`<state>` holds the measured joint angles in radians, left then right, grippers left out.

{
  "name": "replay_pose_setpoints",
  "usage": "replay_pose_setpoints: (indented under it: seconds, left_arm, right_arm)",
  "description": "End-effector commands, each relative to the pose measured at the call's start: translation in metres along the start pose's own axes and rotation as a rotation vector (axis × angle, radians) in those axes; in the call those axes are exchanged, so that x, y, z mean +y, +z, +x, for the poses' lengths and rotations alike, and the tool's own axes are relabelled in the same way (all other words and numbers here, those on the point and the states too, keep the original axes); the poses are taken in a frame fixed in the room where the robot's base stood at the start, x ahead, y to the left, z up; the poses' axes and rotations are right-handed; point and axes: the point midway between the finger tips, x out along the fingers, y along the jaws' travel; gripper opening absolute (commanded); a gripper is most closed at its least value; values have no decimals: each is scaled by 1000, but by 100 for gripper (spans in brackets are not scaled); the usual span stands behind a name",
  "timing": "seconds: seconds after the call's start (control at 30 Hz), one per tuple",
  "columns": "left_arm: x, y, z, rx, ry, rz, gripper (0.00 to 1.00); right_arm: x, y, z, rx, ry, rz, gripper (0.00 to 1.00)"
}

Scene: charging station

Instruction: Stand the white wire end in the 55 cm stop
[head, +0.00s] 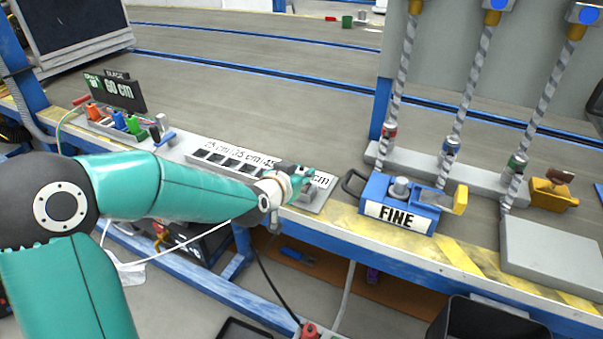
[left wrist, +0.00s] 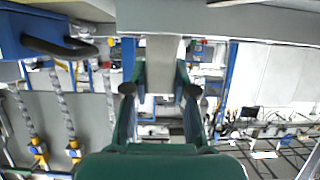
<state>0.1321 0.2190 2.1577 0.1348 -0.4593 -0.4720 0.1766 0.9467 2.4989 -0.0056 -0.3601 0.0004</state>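The slotted stop block (head: 225,160) lies along the bench, with cm labels on its top; its right-end label is partly hidden by my left gripper (head: 297,180). In the left wrist view my left gripper (left wrist: 162,72) has its fingertips on both sides of a pale, upright piece, which I take for the white wire end (left wrist: 163,62). The piece reaches up to a grey band; whether it sits in a slot cannot be told. A thin white wire (head: 190,241) runs from the lower left behind my left wrist. My right gripper is not in view.
A blue FINE box (head: 398,205) with a black handle stands right of the stop block. Striped hanging cables (head: 465,100) and a grey slab (head: 548,252) are at the right.

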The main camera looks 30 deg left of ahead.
Motion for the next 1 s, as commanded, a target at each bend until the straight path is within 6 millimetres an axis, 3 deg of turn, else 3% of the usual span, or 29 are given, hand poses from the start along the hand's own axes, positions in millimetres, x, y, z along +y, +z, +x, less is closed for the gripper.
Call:
replay_pose_setpoints:
  seconds: [0.03, 0.17, 0.57, 0.77, 1.0]
  left_arm:
    - [0, 0, 0, 0, 0, 0, 34]
    - [0, 0, 0, 0, 0, 0, 55]
    - [0, -1, -5, 1, 0, 0, 55]
    - [0, -2, -31, 3, -1, 0, 55]
    - [0, -2, -79, 4, -1, 0, 55]
  right_arm:
    - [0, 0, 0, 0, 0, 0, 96]
    - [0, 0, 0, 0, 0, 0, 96]
    - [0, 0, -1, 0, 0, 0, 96]
    - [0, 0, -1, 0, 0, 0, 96]
    - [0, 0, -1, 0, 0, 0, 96]
